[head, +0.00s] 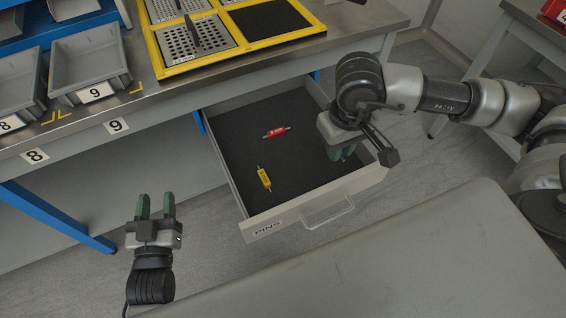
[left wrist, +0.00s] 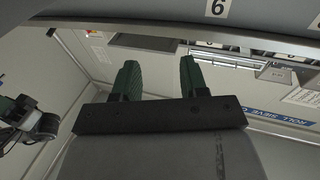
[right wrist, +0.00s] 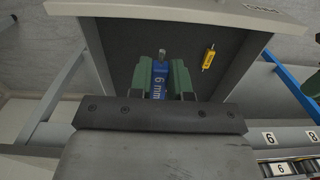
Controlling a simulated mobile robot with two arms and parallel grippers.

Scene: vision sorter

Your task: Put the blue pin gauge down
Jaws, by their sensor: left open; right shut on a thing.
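The blue pin gauge (right wrist: 159,80), marked "6 mm", is between the fingers of my right gripper (right wrist: 168,82), which is shut on it. In the head view my right gripper (head: 345,150) is over the right side of the open drawer (head: 225,165), and the blue gauge is hidden there. Whether the gauge touches the drawer floor I cannot tell. A red pin gauge (head: 277,132) and a yellow pin gauge (head: 264,179) lie apart on the drawer's dark floor. My left gripper (head: 155,206) is open and empty, left of the drawer.
The drawer front (head: 290,222) has a handle and a "PINS" label. Grey bins (head: 90,65) and a yellow-framed tray (head: 215,50) stand on the bench above. The drawer floor is clear between the gauges and my right gripper.

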